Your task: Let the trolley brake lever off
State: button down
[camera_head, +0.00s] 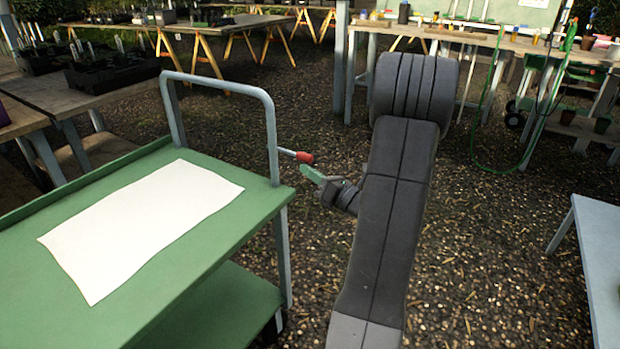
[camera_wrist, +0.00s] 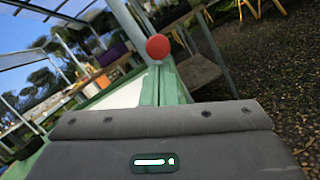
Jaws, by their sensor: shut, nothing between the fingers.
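The trolley (camera_head: 90,190) has a green top and a grey tubular push handle (camera_head: 272,130). The brake lever (camera_head: 287,152) is a short grey rod sticking out to the right from the handle's near upright, with a red knob (camera_head: 304,157) at its end. My gripper (camera_head: 306,170) has green fingers, shut and empty, pointing at the knob from just below and to its right. In the wrist view the red knob (camera_wrist: 158,47) shows just beyond the fingertips (camera_wrist: 156,66). I cannot tell whether they touch it.
A white sheet (camera_head: 140,225) lies on the trolley top. Potting benches (camera_head: 215,25) stand behind, a workbench (camera_head: 470,38) with a green hose (camera_head: 478,130) at the back right, and a pale table (camera_head: 600,250) at the right edge. Gravel around my arm is clear.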

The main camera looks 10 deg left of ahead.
jog(key=shift+r+p, duration=0.15)
jog(key=shift+p, duration=0.15)
jog(key=shift+r+h+p, duration=0.3)
jog(key=shift+r+p, duration=0.05)
jog(key=shift+p, duration=0.45)
jog(key=shift+r+p, duration=0.15)
jog(key=shift+p, duration=0.2)
notch_tip(320, 180, up, 11)
jog(key=a+g+h+p, duration=0.1)
jog(key=g+h+p, duration=0.2)
jog(key=p, duration=2)
jog(key=h, duration=0.3)
jog(key=shift+w+a+n+h, duration=0.3)
jog(key=shift+n+h, duration=0.1)
jog(key=shift+f, duration=0.25)
